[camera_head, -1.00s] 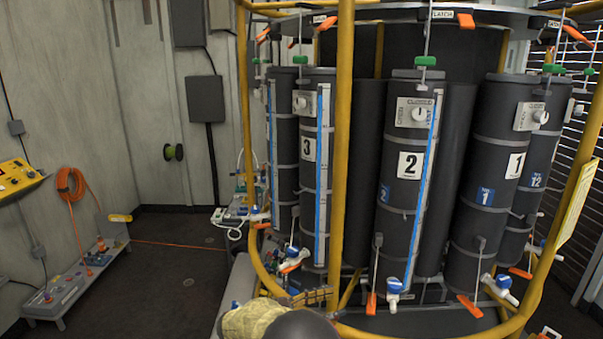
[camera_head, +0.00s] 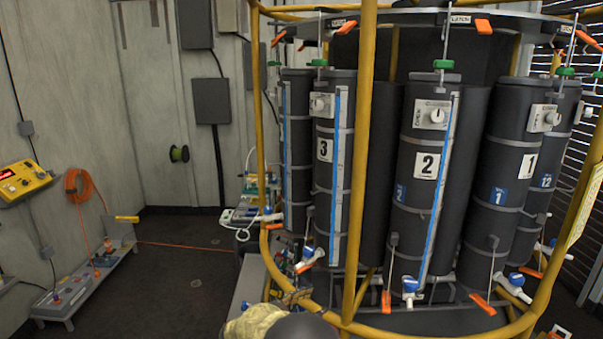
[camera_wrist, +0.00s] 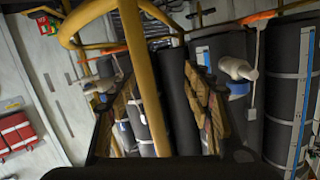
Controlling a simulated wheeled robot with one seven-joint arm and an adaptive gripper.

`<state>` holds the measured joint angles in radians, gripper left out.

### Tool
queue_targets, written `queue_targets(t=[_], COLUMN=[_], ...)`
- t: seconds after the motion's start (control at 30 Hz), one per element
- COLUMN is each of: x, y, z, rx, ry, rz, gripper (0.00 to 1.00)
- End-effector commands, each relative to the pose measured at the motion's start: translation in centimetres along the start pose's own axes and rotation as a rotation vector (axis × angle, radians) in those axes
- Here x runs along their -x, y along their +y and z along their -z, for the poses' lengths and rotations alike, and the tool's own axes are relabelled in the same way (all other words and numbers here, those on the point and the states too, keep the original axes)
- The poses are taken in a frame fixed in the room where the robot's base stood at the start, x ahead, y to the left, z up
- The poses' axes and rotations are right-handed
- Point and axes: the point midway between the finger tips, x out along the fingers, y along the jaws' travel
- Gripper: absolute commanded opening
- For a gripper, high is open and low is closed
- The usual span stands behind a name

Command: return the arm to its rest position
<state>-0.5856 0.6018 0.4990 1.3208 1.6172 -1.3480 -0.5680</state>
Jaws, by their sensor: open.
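My gripper (camera_wrist: 160,72) shows in the wrist view with its two brown, worn-looking fingers spread apart. It is open, and nothing is held between the fingers. A yellow post of the cage stands behind the gap, with dark cylinders beyond; I cannot tell the distance to them. In the head view, part of my arm (camera_head: 258,324) shows at the bottom edge, with a tan cover and a dark rounded piece.
A ring of dark numbered cylinders (camera_head: 420,185) stands inside a yellow tube cage (camera_head: 361,160), close ahead and to the right. Blue-handled valves (camera_head: 410,287) and orange levers (camera_head: 480,303) stick out low. A low bench (camera_head: 75,290) stands left. Open floor (camera_head: 180,275) lies between.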

Motion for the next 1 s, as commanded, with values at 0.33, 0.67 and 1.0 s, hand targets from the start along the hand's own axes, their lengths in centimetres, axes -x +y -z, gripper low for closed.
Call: queue_targets(t=[0.33,0.67,1.0], x=[5.9,17.0,22.0], y=[-8.7,-4.0,15.8], z=[-6.7,-3.9,4.3], rx=[0.047,0.272,0.641], ry=[-0.404,-0.875,-1.164], rz=[0.522,0.880,0.899], gripper=[0.51,0.51,0.51])
